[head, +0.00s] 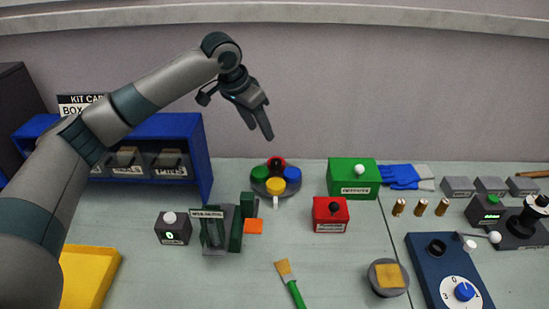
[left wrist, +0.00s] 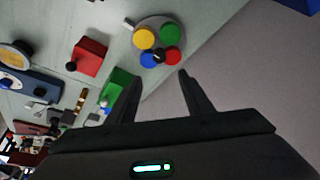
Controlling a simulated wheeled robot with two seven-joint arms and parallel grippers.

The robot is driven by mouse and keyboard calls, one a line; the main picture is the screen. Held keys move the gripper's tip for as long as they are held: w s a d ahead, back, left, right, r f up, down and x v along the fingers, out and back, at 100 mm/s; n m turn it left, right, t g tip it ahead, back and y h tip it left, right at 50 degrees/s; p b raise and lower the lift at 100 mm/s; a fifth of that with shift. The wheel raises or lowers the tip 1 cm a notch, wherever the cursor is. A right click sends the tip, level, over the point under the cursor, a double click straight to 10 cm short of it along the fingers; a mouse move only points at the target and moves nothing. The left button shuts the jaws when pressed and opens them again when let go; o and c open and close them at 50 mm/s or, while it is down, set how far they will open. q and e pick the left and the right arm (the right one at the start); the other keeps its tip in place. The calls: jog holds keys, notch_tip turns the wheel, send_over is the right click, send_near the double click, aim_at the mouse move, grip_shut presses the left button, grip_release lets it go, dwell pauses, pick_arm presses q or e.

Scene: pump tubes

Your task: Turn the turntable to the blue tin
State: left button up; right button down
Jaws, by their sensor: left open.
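The round grey turntable (head: 264,189) stands near the middle back of the bench. It carries a yellow tin (head: 275,186) at the front, a green tin (head: 261,173) at left, a blue tin (head: 292,175) at right and a red tin (head: 276,161) at the back, partly behind a black knob (head: 278,169). A white tab (head: 275,202) sticks out at the front, by the yellow tin. My left gripper (head: 258,132) is open and empty, above and behind the turntable. The left wrist view shows the turntable (left wrist: 158,22) beyond the fingertips (left wrist: 160,77). My right gripper is not in view.
A green box (head: 353,178) and a red box (head: 330,214) stand right of the turntable. A blue shelf (head: 205,165) stands at left. A dark green rack (head: 237,228) and an orange block (head: 253,226) are in front. A green-handled brush (head: 291,285) lies nearer me.

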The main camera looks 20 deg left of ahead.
aim_at(276, 161)
pick_arm(q)
jog(key=p+x, duration=0.3)
jog(key=x, duration=1.2)
jog(key=shift+w+d+f+p, duration=0.1)
jog(key=shift+f+p, duration=0.25)
jog(key=shift+f, duration=0.05)
jog(key=shift+c, duration=0.4)
grip_shut()
